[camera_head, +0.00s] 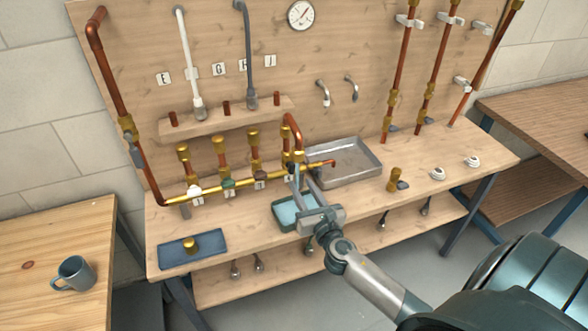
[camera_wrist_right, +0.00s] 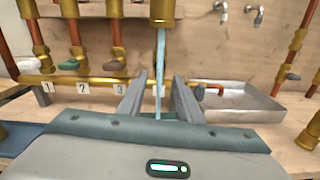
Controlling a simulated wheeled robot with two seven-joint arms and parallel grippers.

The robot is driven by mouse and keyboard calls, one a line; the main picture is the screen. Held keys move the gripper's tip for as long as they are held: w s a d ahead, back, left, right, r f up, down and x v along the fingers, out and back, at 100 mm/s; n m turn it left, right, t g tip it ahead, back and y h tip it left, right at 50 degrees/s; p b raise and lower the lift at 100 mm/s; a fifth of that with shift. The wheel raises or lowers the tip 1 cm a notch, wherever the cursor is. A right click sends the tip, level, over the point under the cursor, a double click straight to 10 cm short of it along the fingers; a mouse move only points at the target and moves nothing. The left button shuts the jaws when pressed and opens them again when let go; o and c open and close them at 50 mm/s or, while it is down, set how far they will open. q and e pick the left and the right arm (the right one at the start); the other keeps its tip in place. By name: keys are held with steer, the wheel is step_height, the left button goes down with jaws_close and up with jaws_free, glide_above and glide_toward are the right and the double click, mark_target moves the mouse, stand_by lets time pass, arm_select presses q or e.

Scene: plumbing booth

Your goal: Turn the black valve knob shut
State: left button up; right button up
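The yellow brass manifold (camera_head: 215,186) runs along the bench with several upright valves. Its valves carry a white knob (camera_head: 194,190), a green knob (camera_head: 229,183) and a dark brown knob (camera_head: 261,176). I cannot clearly make out a black knob; the fourth valve, at the right end, is partly hidden behind my right gripper (camera_head: 301,174). In the right wrist view the right gripper (camera_wrist_right: 159,80) is open, its fingers apart. A thin light-blue stream (camera_wrist_right: 160,60) drops from a brass fitting (camera_wrist_right: 163,12) and shows between the fingers. My left gripper is not in view.
A teal basin of water (camera_head: 283,222) lies below the gripper. A metal sink tray (camera_head: 369,166) stands to the right, a blue tray (camera_head: 172,253) at the front left. A loose brass valve (camera_head: 394,178) stands right of the gripper; copper pipes (camera_head: 399,65) line the back board.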

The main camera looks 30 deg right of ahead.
mark_target(293, 169)
steer(key=p+x, duration=0.1)
steer(key=x, duration=0.6)
steer(key=shift+w+d, duration=0.1)
steer(key=shift+w, duration=0.25)
steer(key=shift+r, duration=0.1)
jaws_close()
